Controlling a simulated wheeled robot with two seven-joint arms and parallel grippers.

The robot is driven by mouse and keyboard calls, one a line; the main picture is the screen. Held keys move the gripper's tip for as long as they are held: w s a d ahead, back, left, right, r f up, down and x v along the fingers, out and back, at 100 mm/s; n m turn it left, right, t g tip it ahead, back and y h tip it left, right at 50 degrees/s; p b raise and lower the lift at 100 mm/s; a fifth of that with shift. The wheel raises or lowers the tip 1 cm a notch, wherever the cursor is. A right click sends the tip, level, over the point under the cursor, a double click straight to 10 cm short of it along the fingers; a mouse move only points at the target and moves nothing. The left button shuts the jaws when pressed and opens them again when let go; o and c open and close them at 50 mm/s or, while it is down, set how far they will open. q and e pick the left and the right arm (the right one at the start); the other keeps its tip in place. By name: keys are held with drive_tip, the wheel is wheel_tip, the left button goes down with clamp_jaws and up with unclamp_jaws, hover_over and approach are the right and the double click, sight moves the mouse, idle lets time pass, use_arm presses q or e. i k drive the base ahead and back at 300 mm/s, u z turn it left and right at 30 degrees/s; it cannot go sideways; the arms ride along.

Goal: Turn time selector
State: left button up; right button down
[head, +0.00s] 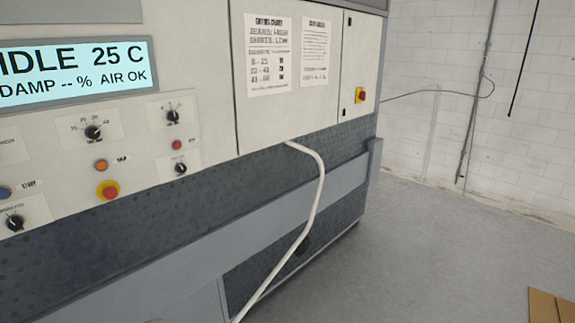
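Smaller black knobs sit lower down, one at right (181,168) and one at far left (15,222). The labels are too small to tell which one is the time selector. Neither of my grippers is in view, and nothing touches the dials.
A display (75,72) reads IDLE 25 C. Coloured buttons, including a red emergency button (108,190), sit near the dials. A white hose (312,205) hangs in front of the grey rail (260,215). Grey floor (440,250) is open at right, with cardboard (550,306) at the corner.

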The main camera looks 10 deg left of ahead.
sight(91, 132)
drive_tip(key=u, duration=0.15)
drive_tip(key=i, duration=0.2)
drive_tip(key=u, duration=0.35)
drive_tip(key=k, duration=0.45)
drive_tip(key=u, duration=1.2)
drive_tip(key=i, duration=1.2)
drive_tip(key=z, duration=0.55)
